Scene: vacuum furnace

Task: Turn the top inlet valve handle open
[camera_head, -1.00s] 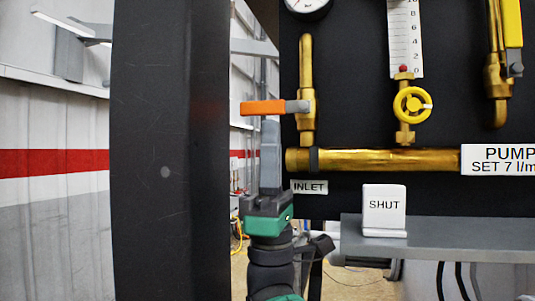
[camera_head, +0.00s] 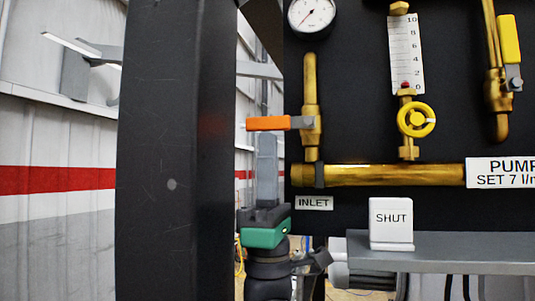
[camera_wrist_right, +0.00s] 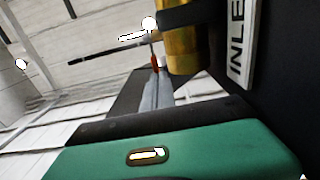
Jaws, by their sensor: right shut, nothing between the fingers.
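The top inlet valve handle (camera_head: 268,123) is an orange lever lying level, pointing left from its brass valve on the upright pipe (camera_head: 310,105). My right gripper (camera_head: 267,140) points up from below, its grey fingers shut and empty. In the head view its tips are just under the orange lever; I cannot tell whether they touch it. In the right wrist view the gripper (camera_wrist_right: 153,85) points at a small orange-red end of the handle (camera_wrist_right: 155,63), beside the brass pipe (camera_wrist_right: 180,45). My left gripper is not in view.
A dark upright post (camera_head: 170,150) stands close left of the gripper. To the right are the INLET label (camera_head: 314,203), the horizontal brass pipe (camera_head: 400,175), a yellow wheel (camera_head: 416,120), a yellow lever (camera_head: 509,40) and a SHUT sign (camera_head: 391,218) on a grey ledge (camera_head: 450,245).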

